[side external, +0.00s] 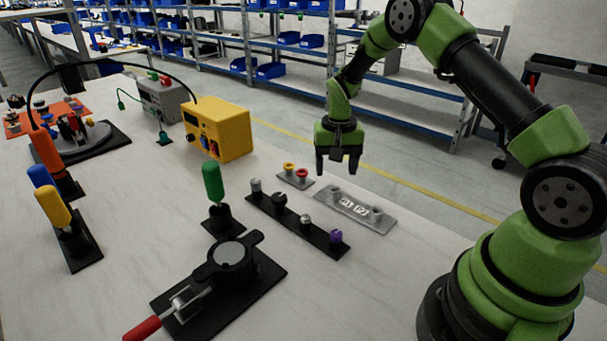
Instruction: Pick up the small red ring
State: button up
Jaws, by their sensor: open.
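The small red ring (302,173) sits on a small grey plate (291,181) near the table's far edge. A yellow ring (289,167) sits just left of it on the same plate. My gripper (337,167) hangs pointing down, to the right of the red ring in the picture and apart from it. Its two dark fingers are spread and nothing shows between them. How high the fingertips are above the table is hard to tell.
A grey plate with markings (352,207) lies right of the ring's plate. A black strip with several knobs (296,226) lies in front. A green-handled tool (212,184) stands upright left. A yellow box (217,130) stands behind left. A black clamp fixture (229,262) is in front.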

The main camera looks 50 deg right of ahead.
aim_at(302, 174)
jog(key=shift+c, duration=0.5)
jog(key=w+a+r+t+h, duration=0.3)
jog(key=w+a+r, duration=0.1)
jog(key=w+r, duration=0.15)
jog(key=shift+w+x, duration=0.2)
jog(key=shift+x, duration=2.4)
jog(key=shift+w+x, duration=0.2)
jog(key=shift+x, duration=2.4)
jog(key=shift+d+f, duration=0.1)
jog(key=c, duration=1)
